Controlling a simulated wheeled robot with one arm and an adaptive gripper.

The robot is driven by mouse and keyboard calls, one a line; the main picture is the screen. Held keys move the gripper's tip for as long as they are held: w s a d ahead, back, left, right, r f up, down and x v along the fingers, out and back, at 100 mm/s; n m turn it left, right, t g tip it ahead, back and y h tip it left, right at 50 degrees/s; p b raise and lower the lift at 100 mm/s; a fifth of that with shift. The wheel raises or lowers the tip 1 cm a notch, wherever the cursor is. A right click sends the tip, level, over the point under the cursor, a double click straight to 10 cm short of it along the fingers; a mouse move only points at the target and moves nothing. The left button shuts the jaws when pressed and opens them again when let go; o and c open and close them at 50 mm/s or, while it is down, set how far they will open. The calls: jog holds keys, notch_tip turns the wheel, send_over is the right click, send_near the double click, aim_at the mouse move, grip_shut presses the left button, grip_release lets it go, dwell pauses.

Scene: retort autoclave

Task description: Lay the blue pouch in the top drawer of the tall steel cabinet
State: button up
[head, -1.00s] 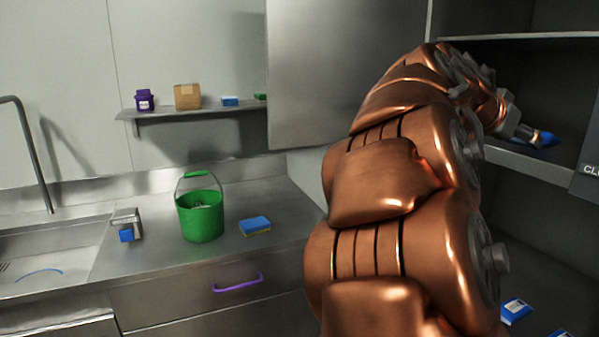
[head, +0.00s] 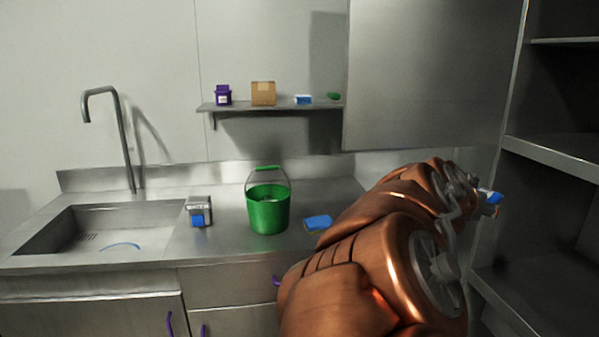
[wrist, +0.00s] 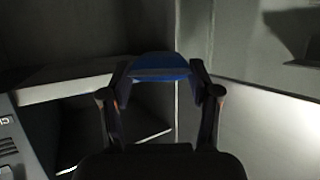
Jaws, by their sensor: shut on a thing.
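My gripper (head: 488,208) is at the right of the head view, partly hidden behind my arm. It is shut on the blue pouch (head: 491,196). In the wrist view the pouch (wrist: 160,66) shows between the two dark fingers of my gripper (wrist: 160,84), held off any surface. A tall steel unit with open shelves (head: 560,155) stands at the right edge of the head view, just right of the pouch. I cannot tell whether it is the task's cabinet, and no drawer shows in it.
A steel counter holds a green bucket (head: 268,212), a blue sponge (head: 317,222) and a sink (head: 95,225). A wall shelf (head: 270,107) carries small items. A large steel panel (head: 435,75) hangs beside the shelved unit. A lettered plate (wrist: 8,135) shows in the wrist view.

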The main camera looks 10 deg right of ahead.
jog(key=shift+w+a+f+n+t+y+p, duration=0.25)
jog(key=shift+w+a+f+n+t+y, duration=1.35)
jog(key=shift+w+a+f, duration=3.25)
jog(key=shift+w+a+f+n+t+y+p, duration=0.25)
jog(key=shift+w+a+f+n+t+y, duration=0.75)
jog(key=shift+w+a+f+n+y, duration=3.45)
jog(key=a+f+m+h, duration=0.1)
jog(key=a+f, duration=0.2)
jog(key=f, duration=0.9)
jog(key=shift+s+a+t, duration=0.2)
jog(key=shift+a+t, duration=0.05)
jog(key=shift+t, duration=0.15)
jog(key=shift+d, duration=0.1)
